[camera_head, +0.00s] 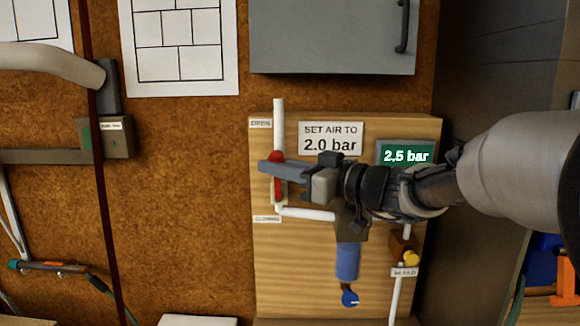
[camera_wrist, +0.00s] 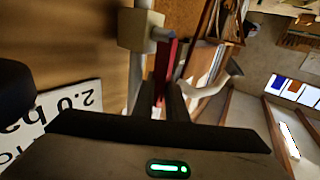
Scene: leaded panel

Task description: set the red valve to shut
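The red valve's handle (camera_head: 277,186) is upright on a white pipe at the left of the wooden panel (camera_head: 300,285). A label at its upper end reads OPEN (camera_head: 260,123); a lower label (camera_head: 267,218) is too small to read surely. My gripper (camera_head: 268,168) reaches in from the right, its fingers across the handle, with red showing above and below them. In the wrist view the red handle (camera_wrist: 166,62) runs down between the close-set dark fingers (camera_wrist: 172,105), which look shut on it. The fingers partly hide the handle.
A green display (camera_head: 405,154) reads 2.5 bar, beside a SET AIR TO 2.0 bar sign (camera_head: 331,138). A blue cylinder (camera_head: 347,261) and a yellow knob (camera_head: 411,258) sit lower down. A grey cabinet (camera_head: 330,38) hangs above.

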